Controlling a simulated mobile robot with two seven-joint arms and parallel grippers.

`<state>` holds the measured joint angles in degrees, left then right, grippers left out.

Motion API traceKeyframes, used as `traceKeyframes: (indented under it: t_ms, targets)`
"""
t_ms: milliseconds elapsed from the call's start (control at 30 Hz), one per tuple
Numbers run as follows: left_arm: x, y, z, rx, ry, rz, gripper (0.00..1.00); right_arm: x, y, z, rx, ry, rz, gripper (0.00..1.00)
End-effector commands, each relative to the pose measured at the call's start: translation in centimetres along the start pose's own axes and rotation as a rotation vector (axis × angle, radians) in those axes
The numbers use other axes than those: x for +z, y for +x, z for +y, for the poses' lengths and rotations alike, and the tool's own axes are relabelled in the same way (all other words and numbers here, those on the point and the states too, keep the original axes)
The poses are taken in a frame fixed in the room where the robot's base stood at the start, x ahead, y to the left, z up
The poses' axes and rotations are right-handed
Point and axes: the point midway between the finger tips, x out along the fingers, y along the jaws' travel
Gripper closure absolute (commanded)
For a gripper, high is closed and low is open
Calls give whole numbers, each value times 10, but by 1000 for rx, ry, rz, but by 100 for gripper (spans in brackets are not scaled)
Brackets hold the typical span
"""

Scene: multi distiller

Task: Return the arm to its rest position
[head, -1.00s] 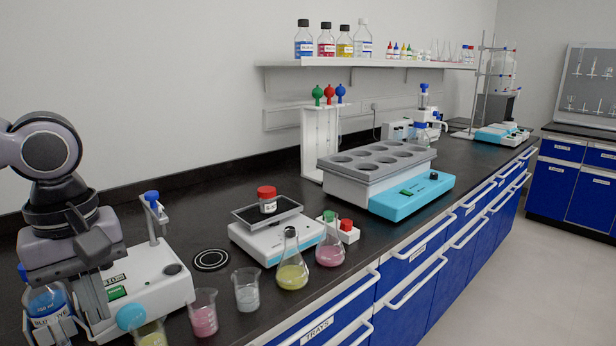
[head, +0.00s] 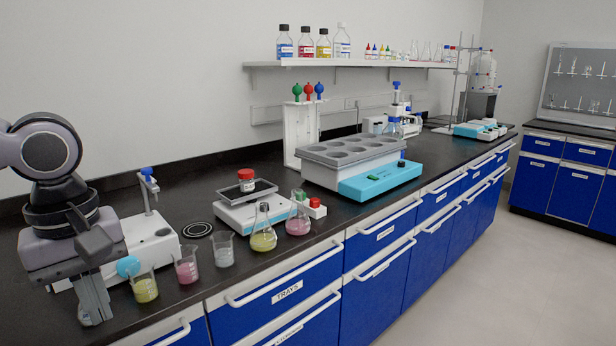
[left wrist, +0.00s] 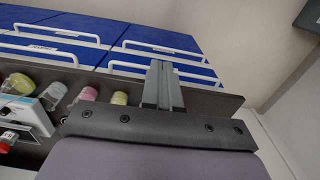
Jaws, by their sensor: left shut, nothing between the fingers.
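My left gripper (head: 94,302) is at the lower left of the head view, in front of a white instrument (head: 150,240) with a blue-capped post. Its fingers are together and hold nothing. In the left wrist view the closed fingers (left wrist: 162,88) point toward the blue drawers, over the counter's front edge. The beaker with yellow liquid (head: 145,288) stands just right of the fingers in the head view, apart from them. My right gripper is not in view.
On the black counter stand a pink beaker (head: 187,267), a clear beaker (head: 223,251), a yellow flask (head: 263,236), a pink flask (head: 298,222) and a scale (head: 240,212) bearing a red-capped jar (head: 246,180). A grey multi-well block (head: 350,165) is farther right. The floor at right is clear.

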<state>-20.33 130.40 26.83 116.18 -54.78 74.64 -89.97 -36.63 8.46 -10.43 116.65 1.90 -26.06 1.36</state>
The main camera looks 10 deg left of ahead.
Motion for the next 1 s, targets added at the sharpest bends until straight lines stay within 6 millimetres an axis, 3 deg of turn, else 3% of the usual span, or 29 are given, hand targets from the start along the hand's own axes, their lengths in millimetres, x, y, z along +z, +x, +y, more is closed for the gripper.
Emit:
traceKeyframes:
  t_ms: [267,600,767,1000]
  targets:
    - [4,26,13,248,-415,-384,100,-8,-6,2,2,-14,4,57]
    - [-7,50,33,463,-1128,-1005,100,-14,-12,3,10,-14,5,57]
    - [-22,67,35,488,-1493,-1317,100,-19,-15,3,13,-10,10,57]
    - [-41,111,27,410,-2050,-1795,100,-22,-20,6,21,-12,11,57]
